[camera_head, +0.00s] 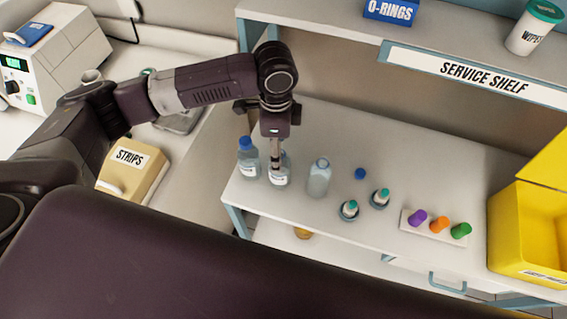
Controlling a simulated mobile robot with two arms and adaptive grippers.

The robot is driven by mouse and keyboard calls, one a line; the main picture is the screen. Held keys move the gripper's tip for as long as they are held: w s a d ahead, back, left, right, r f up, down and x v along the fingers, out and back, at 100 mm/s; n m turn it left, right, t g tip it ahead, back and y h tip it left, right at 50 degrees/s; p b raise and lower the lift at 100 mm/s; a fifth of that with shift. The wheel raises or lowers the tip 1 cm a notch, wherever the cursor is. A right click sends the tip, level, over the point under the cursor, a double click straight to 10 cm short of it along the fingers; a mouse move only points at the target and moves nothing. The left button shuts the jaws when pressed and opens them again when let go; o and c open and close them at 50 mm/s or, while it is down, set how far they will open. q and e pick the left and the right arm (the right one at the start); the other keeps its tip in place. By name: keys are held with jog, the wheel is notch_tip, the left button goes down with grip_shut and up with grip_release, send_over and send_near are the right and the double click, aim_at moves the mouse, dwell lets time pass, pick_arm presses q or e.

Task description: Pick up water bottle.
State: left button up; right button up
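Three small clear bottles stand upright in a row on the white shelf. The left bottle (248,166) has a blue cap and a white label. The middle bottle (284,178) also has a white label, and its top is hidden behind my gripper. The right bottle (319,183) shows no blue cap and no clear label. Which one is the water bottle is not readable. My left gripper (276,166) points down at the middle bottle, its fingers overlapping it from this view. The fingers show edge-on, so their gap and any contact are hidden. My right gripper is out of view.
A loose blue cap (360,173) lies right of the bottles. Two small teal-topped vials (381,198) and a strip with purple, orange and green caps (405,222) stand nearby. A yellow bin (515,245) is at the right. An upper shelf (330,32) overhangs the back.

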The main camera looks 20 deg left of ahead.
pick_arm(q)
jog(key=f, duration=0.1)
jog(key=f+p, duration=0.1)
jog(key=f, duration=0.3)
jog(key=shift+s+d+f+p, duration=0.1)
jog(key=shift+s+d+p, duration=0.25)
jog(key=shift+p, duration=0.05)
jog(key=shift+f, duration=0.2)
jog(key=shift+r, duration=0.1)
jog(key=c, duration=1.5)
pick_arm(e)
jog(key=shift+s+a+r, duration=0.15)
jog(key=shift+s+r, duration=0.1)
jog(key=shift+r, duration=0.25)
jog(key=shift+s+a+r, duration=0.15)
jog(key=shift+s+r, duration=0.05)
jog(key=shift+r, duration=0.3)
